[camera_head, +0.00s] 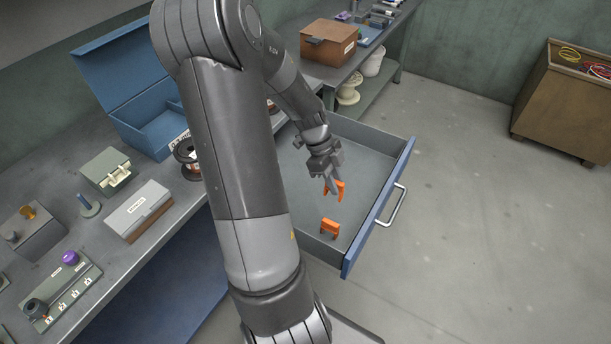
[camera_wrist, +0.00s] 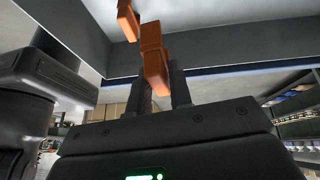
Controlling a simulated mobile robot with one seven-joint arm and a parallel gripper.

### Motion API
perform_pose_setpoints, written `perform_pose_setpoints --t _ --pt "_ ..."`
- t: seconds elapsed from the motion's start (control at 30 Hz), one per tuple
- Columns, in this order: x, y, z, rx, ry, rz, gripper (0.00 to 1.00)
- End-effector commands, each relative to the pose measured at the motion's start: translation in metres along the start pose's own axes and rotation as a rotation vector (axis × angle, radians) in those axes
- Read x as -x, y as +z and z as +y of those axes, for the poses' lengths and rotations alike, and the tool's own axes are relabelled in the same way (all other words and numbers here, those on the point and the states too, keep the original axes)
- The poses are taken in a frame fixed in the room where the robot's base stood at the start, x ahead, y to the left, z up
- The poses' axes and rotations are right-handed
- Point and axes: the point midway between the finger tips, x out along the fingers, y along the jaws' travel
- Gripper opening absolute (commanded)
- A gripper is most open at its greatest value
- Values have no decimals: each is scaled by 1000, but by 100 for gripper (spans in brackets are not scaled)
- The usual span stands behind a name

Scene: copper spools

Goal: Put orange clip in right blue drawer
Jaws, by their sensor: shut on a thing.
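An orange clip (camera_head: 340,191) is in my gripper (camera_head: 331,186), which is shut on it over the open blue drawer (camera_head: 377,206). In the wrist view the held orange clip (camera_wrist: 153,62) sits between the fingers of my gripper (camera_wrist: 160,88). A second orange clip (camera_head: 329,228) lies on the drawer's grey floor, near its front corner. An orange piece also shows beyond the held clip in the wrist view (camera_wrist: 128,20). I cannot tell the exact height of the held clip above the drawer floor.
The drawer's bar handle (camera_head: 392,206) sticks out to the right. A workbench (camera_head: 190,213) with an open blue box (camera_head: 145,124), spools and small cases runs along the left. A brown box (camera_head: 328,42) stands at the back. The floor at the right is clear up to a brown bin (camera_head: 560,110).

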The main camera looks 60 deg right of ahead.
Motion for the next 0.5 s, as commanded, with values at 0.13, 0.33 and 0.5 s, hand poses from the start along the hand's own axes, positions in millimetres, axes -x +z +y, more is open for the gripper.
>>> perform_pose_setpoints --t 0.13,0.33,0.5 --pt "-10 -11 5 -47 19 -5 0" --pt "-15 28 4 -48 21 -3 0" --pt "-19 73 2 -48 21 -4 0"
